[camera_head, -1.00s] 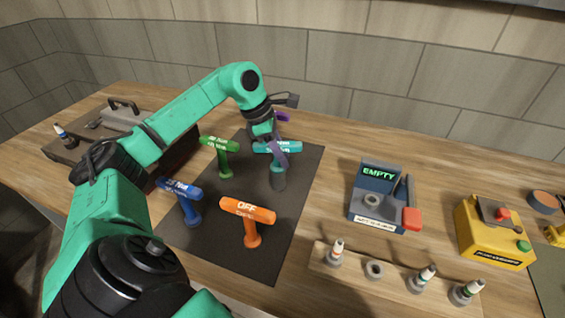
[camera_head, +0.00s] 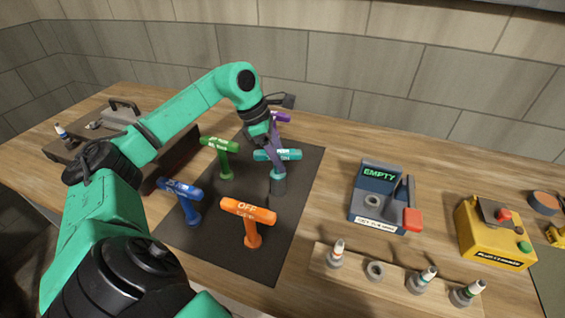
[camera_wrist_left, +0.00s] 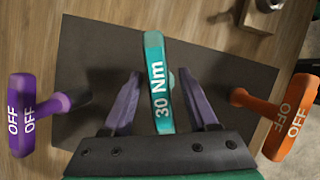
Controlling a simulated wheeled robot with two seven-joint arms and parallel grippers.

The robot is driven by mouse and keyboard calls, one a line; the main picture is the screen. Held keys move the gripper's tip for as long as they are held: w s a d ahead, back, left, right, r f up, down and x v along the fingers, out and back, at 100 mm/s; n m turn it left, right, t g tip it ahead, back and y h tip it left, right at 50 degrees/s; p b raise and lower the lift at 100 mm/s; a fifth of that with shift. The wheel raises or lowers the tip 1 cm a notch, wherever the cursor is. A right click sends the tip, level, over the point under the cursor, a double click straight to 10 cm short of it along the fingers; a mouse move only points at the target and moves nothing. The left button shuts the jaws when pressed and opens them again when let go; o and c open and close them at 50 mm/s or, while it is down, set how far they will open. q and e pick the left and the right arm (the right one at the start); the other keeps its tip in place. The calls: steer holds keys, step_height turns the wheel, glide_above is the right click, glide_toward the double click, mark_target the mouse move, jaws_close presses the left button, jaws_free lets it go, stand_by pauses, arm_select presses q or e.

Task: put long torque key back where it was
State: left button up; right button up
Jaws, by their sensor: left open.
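A teal T-shaped key (camera_head: 290,155) marked 30 Nm stands upright on the dark mat (camera_head: 305,185), with a dark grey piece at its foot. It also shows in the left wrist view (camera_wrist_left: 154,52). My left gripper (camera_wrist_left: 160,78) is open, with a purple-grey finger on each side of the teal handle and visible gaps between. In the head view the left gripper (camera_head: 274,150) partly covers the key. Other T-shaped keys are green (camera_head: 220,145), blue (camera_head: 180,190), orange (camera_head: 248,211) and purple (camera_head: 282,117). The pictures do not make clear which is the long key.
Orange and purple keys read OFF and flank the gripper in the wrist view. Right of the mat are a tester (camera_head: 378,205) reading EMPTY, a wooden rack (camera_head: 325,268) with plugs, and a yellow box (camera_head: 490,245). A brown case (camera_head: 80,150) lies left. Wood between mat and tester is clear.

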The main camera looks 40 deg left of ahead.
arm_select(q)
steer(key=v, duration=0.9)
steer(key=shift+s+a+r+p, duration=0.15)
steer(key=shift+r+p, duration=0.2)
steer(key=shift+r, duration=0.1)
